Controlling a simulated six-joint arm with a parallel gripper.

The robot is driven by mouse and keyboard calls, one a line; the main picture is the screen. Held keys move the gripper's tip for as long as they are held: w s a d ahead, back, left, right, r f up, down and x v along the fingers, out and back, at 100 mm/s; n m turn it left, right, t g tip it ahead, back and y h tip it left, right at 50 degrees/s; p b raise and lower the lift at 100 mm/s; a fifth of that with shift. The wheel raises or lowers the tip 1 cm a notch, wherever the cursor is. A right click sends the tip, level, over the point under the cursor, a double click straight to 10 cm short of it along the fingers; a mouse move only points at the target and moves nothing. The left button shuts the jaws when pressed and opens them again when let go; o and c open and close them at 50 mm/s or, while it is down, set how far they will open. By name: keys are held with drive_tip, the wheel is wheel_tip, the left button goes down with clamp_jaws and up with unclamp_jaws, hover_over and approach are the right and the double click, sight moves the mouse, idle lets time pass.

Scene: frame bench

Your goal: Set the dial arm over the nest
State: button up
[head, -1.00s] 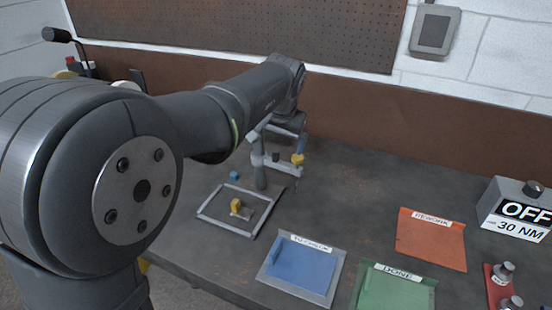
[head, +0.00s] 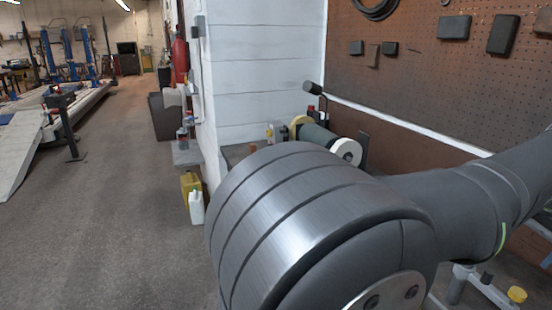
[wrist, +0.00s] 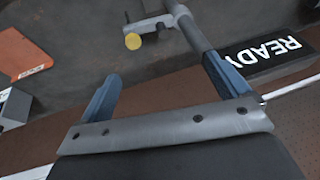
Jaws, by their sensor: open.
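The dial arm (wrist: 160,22) shows at the top of the wrist view, a grey bar with a yellow knob (wrist: 132,41) and a grey post (wrist: 195,30). My gripper (wrist: 163,67) is open, its blue fingers wide apart with nothing between them. The post's lower end appears close to the right finger; I cannot tell whether they touch. In the head view the dial arm (head: 491,290) shows only in part at the lower right corner, with its yellow knob (head: 517,294). My gripper is out of that view. I cannot make out the nest in either current view.
A black box lettered READY (wrist: 268,58) lies right of the fingers in the wrist view. An orange mat (wrist: 18,55) is at the left. A pegboard (head: 450,80) hangs behind the bench.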

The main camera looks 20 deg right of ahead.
drive_tip(key=shift+d+f, duration=0.2)
drive_tip(key=c, duration=0.3)
drive_tip(key=d+f+g, duration=0.1)
drive_tip(key=d+f, duration=0.3)
drive_tip(key=d, duration=0.1)
drive_tip(key=d+f+m+g, duration=0.1)
drive_tip(key=d+f, duration=0.2)
drive_tip(key=shift+w+g, duration=0.2)
drive_tip(key=shift+g, duration=0.1)
clamp_jaws()
drive_tip(key=shift+d+f, duration=0.3)
drive_tip(key=shift+d, duration=0.05)
